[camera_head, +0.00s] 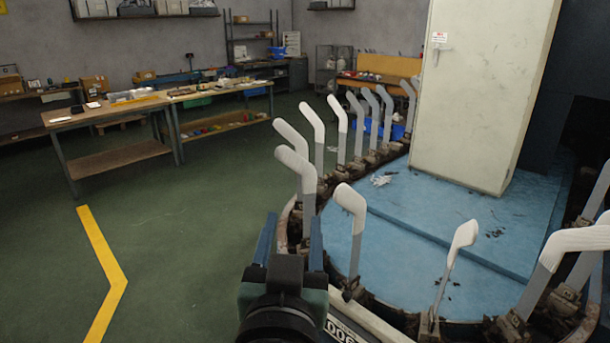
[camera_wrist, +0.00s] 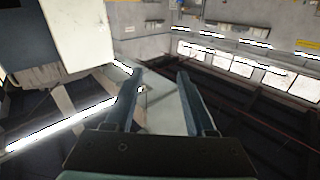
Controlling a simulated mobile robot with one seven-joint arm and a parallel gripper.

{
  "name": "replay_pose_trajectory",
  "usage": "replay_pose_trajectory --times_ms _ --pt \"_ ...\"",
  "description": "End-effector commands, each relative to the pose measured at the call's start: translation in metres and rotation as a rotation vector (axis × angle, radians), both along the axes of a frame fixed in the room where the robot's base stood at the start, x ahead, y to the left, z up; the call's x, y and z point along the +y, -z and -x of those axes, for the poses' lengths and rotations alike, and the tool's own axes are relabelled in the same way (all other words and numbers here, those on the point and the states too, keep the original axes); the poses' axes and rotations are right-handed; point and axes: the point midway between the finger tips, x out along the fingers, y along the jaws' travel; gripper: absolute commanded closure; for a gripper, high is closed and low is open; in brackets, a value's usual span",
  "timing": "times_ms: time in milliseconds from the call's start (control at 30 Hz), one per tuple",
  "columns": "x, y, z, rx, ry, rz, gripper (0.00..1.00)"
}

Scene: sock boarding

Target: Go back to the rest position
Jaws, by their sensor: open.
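My gripper (camera_head: 291,232) is at the bottom middle of the head view, beside the near left edge of the boarding machine. Its two blue-grey fingers are apart and point up and away, with nothing between them. The wrist view also shows the gripper (camera_wrist: 160,78) open and empty, with walls and windows beyond it. Foot-shaped boarding forms with white tops stand in a ring around the machine. One form (camera_head: 353,240) stands just right of my gripper, and another form (camera_head: 308,190) stands just beyond it. I cannot tell whether they touch the fingers.
The machine has a blue platform (camera_head: 395,225) and a tall pale cabinet (camera_head: 475,100). A form (camera_head: 460,245) leans at the near right. Wooden workbenches (camera_head: 105,112) stand along the back left. The green floor (camera_head: 190,240) at left is clear, with a yellow line (camera_head: 105,270).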

Motion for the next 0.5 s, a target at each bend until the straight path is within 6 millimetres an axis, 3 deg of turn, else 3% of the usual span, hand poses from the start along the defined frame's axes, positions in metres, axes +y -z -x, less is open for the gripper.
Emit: replay_pose_trajectory --times_ms 33,100,300,400,500 --pt "-0.001 -0.036 0.004 -0.09 -0.009 0.008 0.45" --pt "-0.003 -0.08 0.014 -0.204 -0.017 0.021 0.45" --pt "-0.009 -0.191 0.061 -0.519 -0.024 0.063 0.45" --pt "-0.012 -0.229 0.086 -0.64 -0.021 0.078 0.45" --pt "-0.014 -0.253 0.106 -0.725 -0.017 0.089 0.45"
